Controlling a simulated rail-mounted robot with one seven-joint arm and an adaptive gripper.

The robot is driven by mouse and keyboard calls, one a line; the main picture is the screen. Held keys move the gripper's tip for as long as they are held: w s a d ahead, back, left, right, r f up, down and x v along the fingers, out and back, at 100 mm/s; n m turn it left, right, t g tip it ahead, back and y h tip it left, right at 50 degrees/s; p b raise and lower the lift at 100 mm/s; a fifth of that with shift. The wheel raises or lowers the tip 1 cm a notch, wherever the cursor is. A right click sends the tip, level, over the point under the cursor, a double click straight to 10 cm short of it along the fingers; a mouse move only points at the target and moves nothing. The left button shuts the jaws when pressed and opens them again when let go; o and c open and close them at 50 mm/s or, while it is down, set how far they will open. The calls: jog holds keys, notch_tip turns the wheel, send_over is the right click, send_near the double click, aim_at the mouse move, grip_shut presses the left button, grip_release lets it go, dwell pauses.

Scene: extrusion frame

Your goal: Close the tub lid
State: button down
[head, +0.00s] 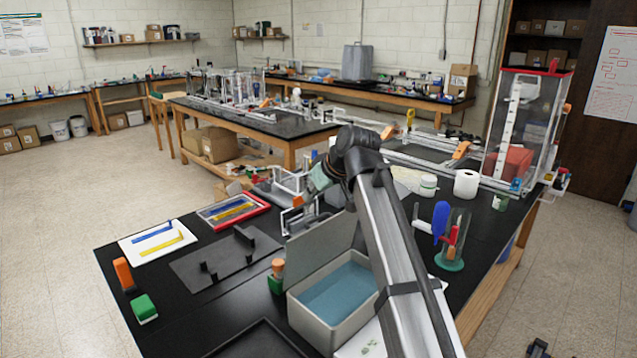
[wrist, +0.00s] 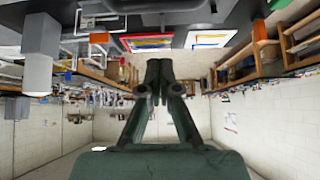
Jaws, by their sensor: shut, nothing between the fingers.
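The tub (head: 312,318) is a light grey box with a blue inside, standing on the near black table. Its grey lid (head: 312,245) stands raised along the back edge, so the tub is open. My arm hides the right part of the lid and the tub's right side. My gripper (head: 318,180) is small in the head view, above and behind the raised lid and apart from it. In the wrist view my gripper (wrist: 157,72) has its dark fingers together, with nothing between them. I cannot make out the lid in the wrist view.
A green-and-orange bottle (head: 276,277) stands close to the tub's left side. A dark tray with pegs (head: 215,262) lies farther left. A clear holder with tools (head: 452,243) and a paper roll (head: 466,185) stand right of my arm.

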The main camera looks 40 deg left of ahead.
aim_at(318, 240)
jog(key=f, duration=0.1)
jog(key=d+f+p, duration=0.1)
jog(key=f+p, duration=0.1)
jog(key=f, duration=0.1)
jog(key=shift+s+d, duration=0.15)
jog(key=shift+d, duration=0.15)
jog(key=shift+s, duration=0.15)
